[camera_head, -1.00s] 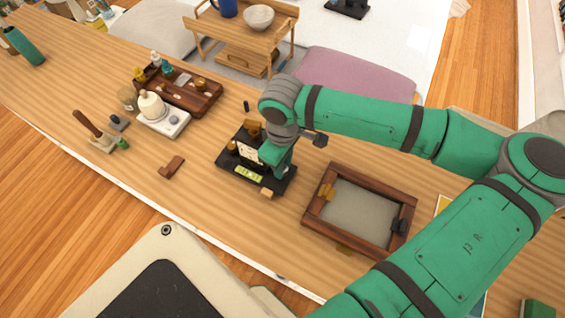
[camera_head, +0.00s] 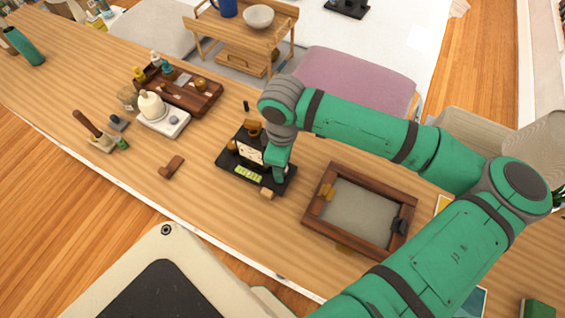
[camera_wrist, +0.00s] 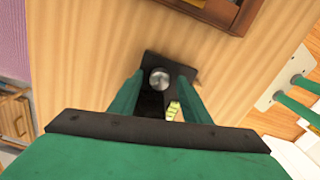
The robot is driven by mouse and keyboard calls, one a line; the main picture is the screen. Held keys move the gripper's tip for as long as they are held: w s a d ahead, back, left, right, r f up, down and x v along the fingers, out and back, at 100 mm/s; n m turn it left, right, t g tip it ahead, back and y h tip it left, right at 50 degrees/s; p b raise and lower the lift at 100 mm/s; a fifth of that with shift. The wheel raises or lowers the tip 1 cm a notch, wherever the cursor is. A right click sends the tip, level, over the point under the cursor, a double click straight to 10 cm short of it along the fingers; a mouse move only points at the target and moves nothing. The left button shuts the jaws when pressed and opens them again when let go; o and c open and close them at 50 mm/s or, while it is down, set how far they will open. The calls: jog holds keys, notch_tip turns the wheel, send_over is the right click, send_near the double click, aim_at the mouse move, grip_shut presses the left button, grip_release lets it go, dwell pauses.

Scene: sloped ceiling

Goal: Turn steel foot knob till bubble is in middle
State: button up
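A black instrument base (camera_head: 231,166) with a white card and brass parts stands on the wooden bench in the head view. A yellow-green level vial (camera_head: 248,174) lies at its front; it also shows in the wrist view (camera_wrist: 173,110). The bubble's place is too small to tell. The round steel foot knob (camera_wrist: 159,79) sits at one end of the base in the wrist view. My gripper (camera_wrist: 160,82) points down over it, with green fingers on either side and apparent gaps. In the head view my gripper (camera_head: 276,170) hides the knob.
A wooden-framed tray (camera_head: 312,206) lies right of the base. A brown block (camera_head: 171,166), a white stand (camera_head: 172,125) and a dark wooden tray (camera_head: 207,101) are to the left. Bare bench lies in front of the base.

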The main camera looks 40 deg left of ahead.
notch_tip(320, 180, up, 11)
dwell(0.7)
jog(key=shift+f, duration=0.1)
